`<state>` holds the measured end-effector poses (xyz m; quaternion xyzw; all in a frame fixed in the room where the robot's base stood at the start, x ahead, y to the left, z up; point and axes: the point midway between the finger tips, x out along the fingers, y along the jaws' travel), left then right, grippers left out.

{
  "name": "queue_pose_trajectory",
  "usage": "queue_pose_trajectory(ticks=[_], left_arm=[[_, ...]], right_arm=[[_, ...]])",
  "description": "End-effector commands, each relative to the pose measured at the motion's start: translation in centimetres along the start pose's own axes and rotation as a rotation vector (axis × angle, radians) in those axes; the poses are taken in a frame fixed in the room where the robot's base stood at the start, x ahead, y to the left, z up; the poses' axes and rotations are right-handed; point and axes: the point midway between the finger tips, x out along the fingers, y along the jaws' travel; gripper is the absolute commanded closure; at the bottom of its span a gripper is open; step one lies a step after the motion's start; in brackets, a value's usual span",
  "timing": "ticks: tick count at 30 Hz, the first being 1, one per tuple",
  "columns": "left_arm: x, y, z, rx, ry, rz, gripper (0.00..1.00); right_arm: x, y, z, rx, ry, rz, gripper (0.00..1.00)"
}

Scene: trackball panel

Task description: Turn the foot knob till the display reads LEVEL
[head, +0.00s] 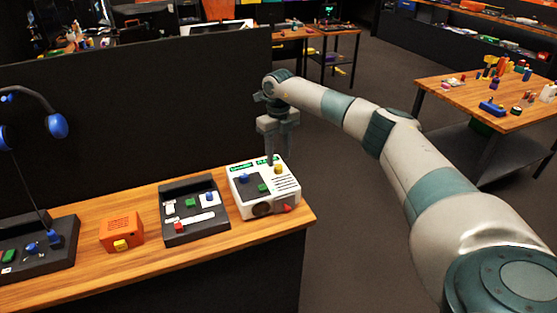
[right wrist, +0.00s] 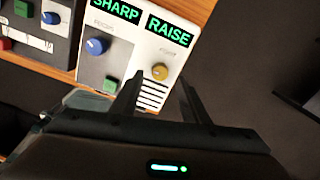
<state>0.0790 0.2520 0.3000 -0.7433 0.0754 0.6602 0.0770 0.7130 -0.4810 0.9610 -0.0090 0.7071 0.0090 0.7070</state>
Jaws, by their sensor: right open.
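A white box (head: 283,190) with a dark round lens (head: 262,209) on its front stands near the right end of the bench. In the right wrist view its top carries a yellow knob (right wrist: 160,72), with a faint label that seems to read FOOT. The green display above that knob (right wrist: 168,30) reads RAISE. A second display (right wrist: 115,11) reads SHARP, above a blue knob (right wrist: 97,46). My right gripper (head: 279,155) is open, fingers pointing down, just above the yellow knob. In the wrist view its fingertips (right wrist: 160,80) lie to either side of the knob; contact cannot be told. My left gripper is out of view.
A green button (right wrist: 110,84) and a vent grille are on the box near my fingers. A dark panel with switches (head: 195,228) and an orange box (head: 121,231) stand to the left. A black partition (head: 130,110) rises behind the bench. The floor right of the bench is clear.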

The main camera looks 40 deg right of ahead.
Motion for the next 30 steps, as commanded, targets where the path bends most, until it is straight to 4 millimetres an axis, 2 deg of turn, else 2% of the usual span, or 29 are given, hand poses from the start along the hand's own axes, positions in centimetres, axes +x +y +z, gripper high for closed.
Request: queue_pose_trajectory(ticks=[2,9,20,25,26,30], left_arm=[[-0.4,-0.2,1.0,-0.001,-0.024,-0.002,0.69],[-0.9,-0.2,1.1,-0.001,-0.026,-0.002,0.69],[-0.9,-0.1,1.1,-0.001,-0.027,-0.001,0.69],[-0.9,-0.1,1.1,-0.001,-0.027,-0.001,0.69],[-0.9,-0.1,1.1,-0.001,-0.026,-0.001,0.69],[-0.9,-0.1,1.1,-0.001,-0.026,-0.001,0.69]], right_arm=[[1.0,0.0,-0.1,0.0,0.003,0.0,0.59],[3.2,0.0,-0.1,-0.001,0.002,0.0,0.59],[3.6,0.0,0.0,-0.001,0.0,0.0,0.59],[3.6,0.0,0.0,-0.001,0.0,0.0,0.97],[3.6,0.0,0.0,-0.001,0.0,0.0,1.0],[3.6,0.0,0.0,0.001,0.0,0.0,1.0]])
